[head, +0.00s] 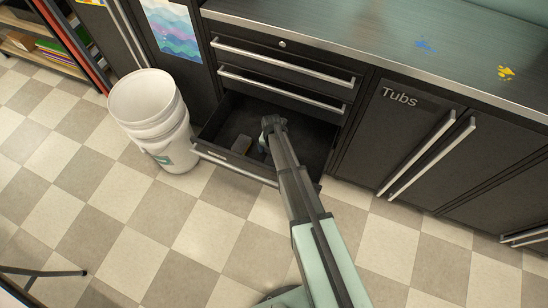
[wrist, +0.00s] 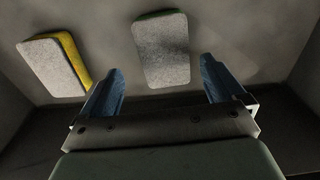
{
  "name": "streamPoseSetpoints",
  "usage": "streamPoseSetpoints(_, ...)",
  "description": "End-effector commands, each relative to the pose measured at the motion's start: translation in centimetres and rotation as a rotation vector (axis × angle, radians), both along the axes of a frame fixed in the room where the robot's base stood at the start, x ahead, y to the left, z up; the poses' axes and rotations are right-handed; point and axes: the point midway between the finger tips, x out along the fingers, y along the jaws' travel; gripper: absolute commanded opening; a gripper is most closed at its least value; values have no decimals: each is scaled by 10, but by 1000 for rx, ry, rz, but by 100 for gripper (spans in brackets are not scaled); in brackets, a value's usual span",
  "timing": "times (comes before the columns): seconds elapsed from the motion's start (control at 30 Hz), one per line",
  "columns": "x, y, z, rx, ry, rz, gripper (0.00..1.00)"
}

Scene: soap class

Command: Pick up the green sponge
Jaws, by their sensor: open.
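A sponge with a grey top and a thin green edge (wrist: 161,52) lies on the drawer floor in the wrist view, ahead of my gripper and between the lines of its two fingers. My gripper (wrist: 162,88) is open, with blue fingertips apart and nothing between them. In the head view my gripper (head: 271,124) is inside the open bottom drawer (head: 222,157), and the arm partly covers the drawer. A second sponge, grey with a yellow side (wrist: 58,62), lies to the left in the wrist view. In the head view a small greyish sponge (head: 241,145) shows left of my gripper.
A white bucket (head: 150,115) stands on the floor just left of the drawer. Closed drawers (head: 285,70) and the counter (head: 380,40) are above it. The drawer walls surround my gripper. The tiled floor in front is mostly clear.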

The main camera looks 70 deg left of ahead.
Motion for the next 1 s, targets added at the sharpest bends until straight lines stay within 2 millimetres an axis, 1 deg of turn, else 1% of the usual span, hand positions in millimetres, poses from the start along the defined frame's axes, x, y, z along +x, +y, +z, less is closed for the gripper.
streamPoseSetpoints(0.23, 8, -1, -29, -2, 1, -1, 96)
streamPoseSetpoints(0.4, 7, -1, -47, 0, 0, 0, 96)
streamPoseSetpoints(0.63, 7, -2, -48, 0, 0, 0, 96)
streamPoseSetpoints(0.67, 7, -2, -48, 0, 0, 0, 94)
streamPoseSetpoints(1.0, 7, -2, -47, 0, 0, 0, 61)
